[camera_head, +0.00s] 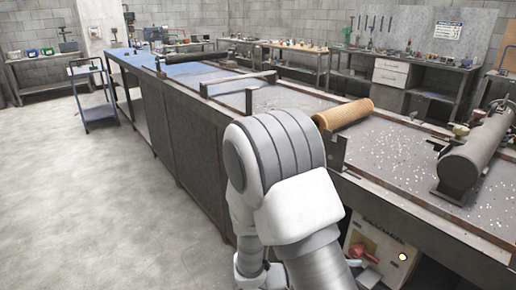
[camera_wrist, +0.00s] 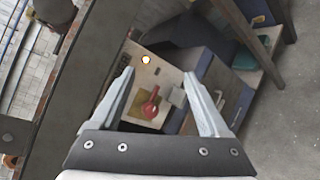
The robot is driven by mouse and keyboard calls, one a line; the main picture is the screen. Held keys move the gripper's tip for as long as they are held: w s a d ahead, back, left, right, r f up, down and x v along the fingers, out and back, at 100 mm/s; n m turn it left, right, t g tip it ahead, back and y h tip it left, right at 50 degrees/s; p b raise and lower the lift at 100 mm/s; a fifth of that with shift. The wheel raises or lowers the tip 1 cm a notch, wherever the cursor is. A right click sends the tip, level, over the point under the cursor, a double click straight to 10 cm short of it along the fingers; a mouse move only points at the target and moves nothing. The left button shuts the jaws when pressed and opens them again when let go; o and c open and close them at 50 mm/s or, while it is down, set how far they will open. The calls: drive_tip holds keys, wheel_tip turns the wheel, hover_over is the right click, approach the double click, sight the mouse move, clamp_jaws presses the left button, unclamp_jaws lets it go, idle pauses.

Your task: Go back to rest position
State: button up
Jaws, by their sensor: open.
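My gripper (camera_wrist: 165,100) shows in the wrist view with its two fingers spread apart and nothing between them. Behind the fingers is a beige control panel (camera_wrist: 172,76) with a red switch (camera_wrist: 150,108) and a small light. In the head view my white and grey arm is folded in front of the long workbench, and it hides the gripper. A tan mesh tube (camera_head: 343,114) lies on the bench top, just right of my arm's upper joint; its near left end is close to a dark bracket.
The long workbench (camera_head: 430,205) runs from back left to front right. A dark cylinder (camera_head: 478,155) lies on its right part. The control panel (camera_head: 376,258) is on its front. A blue cart (camera_head: 92,95) stands at the left. The concrete floor (camera_head: 90,200) at left is clear.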

drive_tip(key=s+r+m+g+y, duration=0.4)
drive_tip(key=s+r+m+y, duration=0.2)
drive_tip(key=s+r+y, duration=0.2)
drive_tip(key=s+a+r+m+t+y+p, duration=0.1)
drive_tip(key=a+r+t+y+p, duration=0.2)
drive_tip(key=r+p, duration=0.6)
drive_tip(key=s+a+r+t+y+p, duration=0.1)
drive_tip(key=a+r+t+y+p, duration=0.2)
drive_tip(key=r+p, duration=0.6)
wheel_tip(320, 180, up, 11)
drive_tip(key=shift+f+m+t+y, duration=0.1)
drive_tip(key=shift+m+t+y, duration=0.3)
drive_tip(key=shift+t+y, duration=0.25)
drive_tip(key=shift+s, duration=0.1)
